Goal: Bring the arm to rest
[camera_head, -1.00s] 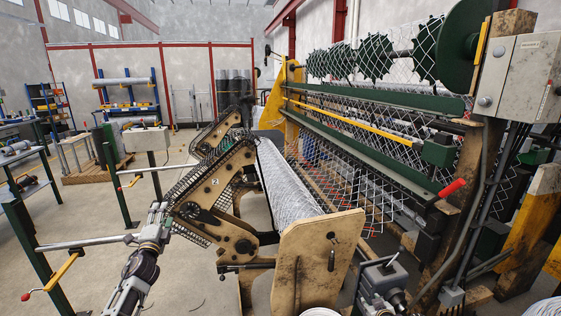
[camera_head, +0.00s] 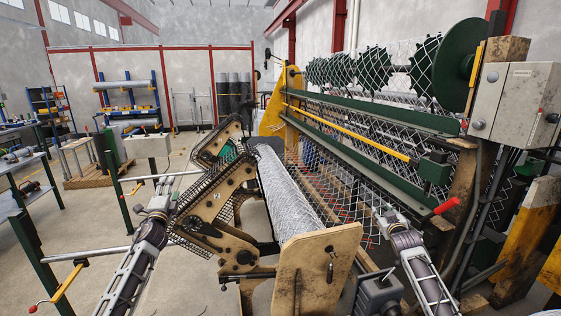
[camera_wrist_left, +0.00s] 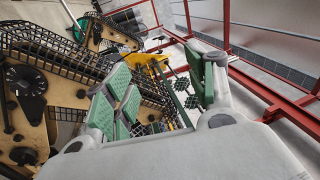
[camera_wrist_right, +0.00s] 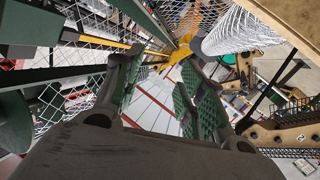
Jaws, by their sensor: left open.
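My left gripper (camera_head: 168,200) is at the left of the head view, in front of the brown side-plate linkage with black chain guards (camera_head: 205,205). The left wrist view shows its two green-padded fingers (camera_wrist_left: 166,92) spread apart with nothing between them. My right arm rises from the lower right. Its gripper (camera_head: 388,218) is small and partly unclear against the hanging mesh. In the right wrist view its green-padded fingers (camera_wrist_right: 160,95) stand apart and empty, with floor visible between them. Neither gripper visibly holds anything.
A wire-mesh roll (camera_head: 285,195) lies between the linkage and the green weaving machine (camera_head: 370,140). A tan end plate (camera_head: 315,275) stands in front. A red-handled lever (camera_head: 445,207) is right of my right gripper. A green-legged frame (camera_head: 40,265) stands at left. Floor between them is open.

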